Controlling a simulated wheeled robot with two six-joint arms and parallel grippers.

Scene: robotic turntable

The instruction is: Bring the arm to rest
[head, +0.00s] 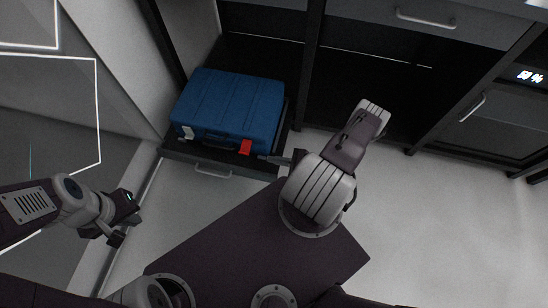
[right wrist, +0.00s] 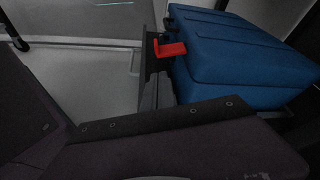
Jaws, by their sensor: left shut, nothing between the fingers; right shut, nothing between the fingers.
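My left gripper (head: 108,234) is at the left in the head view, over the floor, shut and empty. My right arm's grey and dark links (head: 322,188) are bent near the middle. My right gripper (head: 278,160) is shut and largely hidden behind these links, close to the right front corner of the tray. A blue suitcase (head: 228,103) with a red tag (head: 245,147) lies flat beyond it. The suitcase (right wrist: 235,60) and red tag (right wrist: 172,48) also show in the right wrist view. I cannot tell whether the right gripper touches anything.
The suitcase lies in a dark pulled-out tray (head: 181,153) with a front handle (head: 213,171). A dark shelf unit with a drawer handle (head: 427,20) stands behind. A cabinet with a lit display (head: 530,77) is at right. The pale floor (head: 430,220) at right is clear.

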